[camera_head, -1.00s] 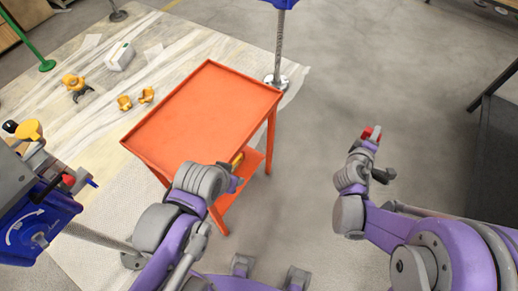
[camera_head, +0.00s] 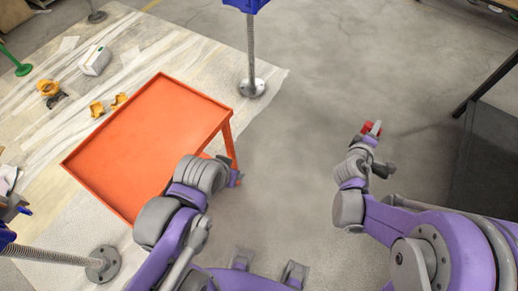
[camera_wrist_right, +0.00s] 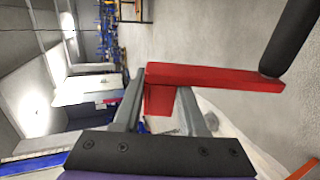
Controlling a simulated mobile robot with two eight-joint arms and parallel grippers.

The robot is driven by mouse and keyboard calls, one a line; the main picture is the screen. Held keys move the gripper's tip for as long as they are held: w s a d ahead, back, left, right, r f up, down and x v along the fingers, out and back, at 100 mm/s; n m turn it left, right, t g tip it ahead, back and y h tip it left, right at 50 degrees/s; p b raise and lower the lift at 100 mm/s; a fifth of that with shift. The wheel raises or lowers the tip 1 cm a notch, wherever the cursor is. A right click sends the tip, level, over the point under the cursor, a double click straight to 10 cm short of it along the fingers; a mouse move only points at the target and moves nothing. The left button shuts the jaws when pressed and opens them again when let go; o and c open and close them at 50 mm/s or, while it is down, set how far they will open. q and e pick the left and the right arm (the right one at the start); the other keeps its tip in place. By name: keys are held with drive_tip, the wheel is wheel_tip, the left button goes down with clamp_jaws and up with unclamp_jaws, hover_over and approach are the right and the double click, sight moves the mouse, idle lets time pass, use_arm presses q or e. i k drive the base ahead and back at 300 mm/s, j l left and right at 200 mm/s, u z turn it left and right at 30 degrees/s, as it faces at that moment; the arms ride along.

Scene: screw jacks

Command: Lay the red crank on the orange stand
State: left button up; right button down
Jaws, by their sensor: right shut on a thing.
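The orange stand (camera_head: 145,140) is a table with a flat, rimmed top, left of centre in the head view. Its top is empty. My right gripper (camera_head: 374,130) is to the right of the stand, over the grey floor and apart from it. It is shut on the red crank (camera_head: 367,127). In the right wrist view the red crank (camera_wrist_right: 215,77) lies across the fingers (camera_wrist_right: 155,105), with a black handle (camera_wrist_right: 292,35) at its right end. My left gripper (camera_head: 236,180) is at the stand's near right corner; its fingers are mostly hidden.
A blue screw jack (camera_head: 250,45) stands behind the stand, and another jack's post (camera_head: 50,254) is at lower left. Yellow parts (camera_head: 97,109) and a white case (camera_head: 95,60) lie on the floor mat. A dark bench (camera_head: 488,160) is at right. Floor between stand and bench is clear.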

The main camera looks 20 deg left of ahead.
sight(151, 144)
drive_tip(key=i+l+u, duration=0.45)
drive_tip(key=l, duration=0.15)
drive_tip(key=k+u, duration=0.1)
drive_tip(key=u, duration=1.3)
